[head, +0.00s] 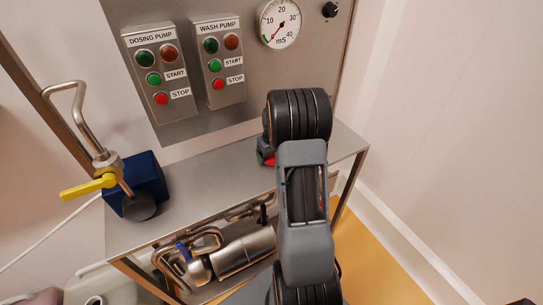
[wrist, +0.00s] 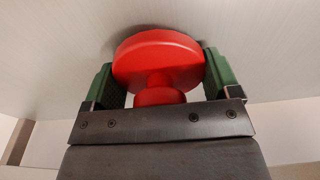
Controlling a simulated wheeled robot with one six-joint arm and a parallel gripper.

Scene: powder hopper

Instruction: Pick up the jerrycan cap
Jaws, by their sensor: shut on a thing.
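The red jerrycan cap (wrist: 160,58) is between the two green fingers of my gripper (wrist: 157,78) in the wrist view. It has a wide round disc and a narrower stem below it. Both fingers touch the disc's sides, so the gripper is shut on it. In the head view a small part of the red cap (head: 267,159) shows beneath my black wrist, close to the steel shelf top (head: 215,165). The rest is hidden by my arm. I cannot tell whether the cap touches the shelf.
A blue block (head: 138,180) with a yellow-handled valve (head: 88,187) and bent pipe stands at the shelf's left. Behind are the dosing pump box (head: 158,75), wash pump box (head: 220,70) and a gauge (head: 279,23). Pipework (head: 240,250) fills the space under the shelf.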

